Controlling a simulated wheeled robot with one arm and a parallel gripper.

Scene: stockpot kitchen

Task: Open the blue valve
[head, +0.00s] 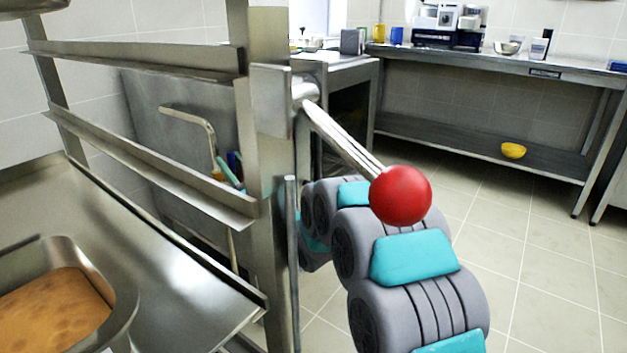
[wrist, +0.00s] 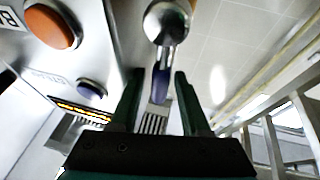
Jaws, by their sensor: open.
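In the wrist view, my gripper (wrist: 158,78) is open, with one dark green finger on each side. A metal fitting with a round end (wrist: 167,22) sits just beyond the fingertips. A dark blue handle (wrist: 161,83), which looks like the blue valve, extends from it into the gap between the fingers. I cannot tell whether either finger touches it. In the head view, my arm reaches away behind the metal rack post, and the gripper and valve are mostly hidden there.
A red ball on a metal rod (head: 400,195) stands in front of my arm. In the wrist view, an orange knob (wrist: 50,27) and a blue button (wrist: 91,88) are on the left panel.

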